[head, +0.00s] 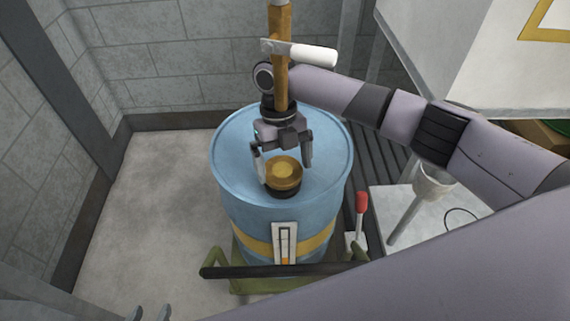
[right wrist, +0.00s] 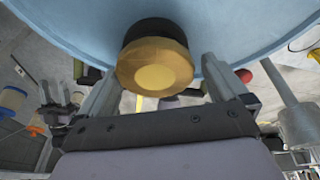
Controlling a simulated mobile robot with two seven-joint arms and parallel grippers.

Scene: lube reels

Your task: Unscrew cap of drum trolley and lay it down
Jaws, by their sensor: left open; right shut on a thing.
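The blue drum (head: 235,160) stands upright on its green trolley (head: 240,272). The brass-coloured cap (head: 284,171) sits on a dark neck on the drum's top. It also shows in the right wrist view (right wrist: 155,75), between the fingers and against the dark neck. My right gripper (head: 285,165) comes down from above and is shut on the cap, with one finger on each side. It also shows in the right wrist view (right wrist: 158,88). My left gripper (head: 149,314) is open and empty at the bottom left edge, apart from the drum; only its fingertips show.
A wooden-coloured post (head: 281,50) with a white handle (head: 312,55) rises behind my right gripper. A red-topped lever (head: 362,203) stands right of the drum. A dark bar (head: 285,271) crosses in front of it. The floor left of the drum (head: 150,200) is clear.

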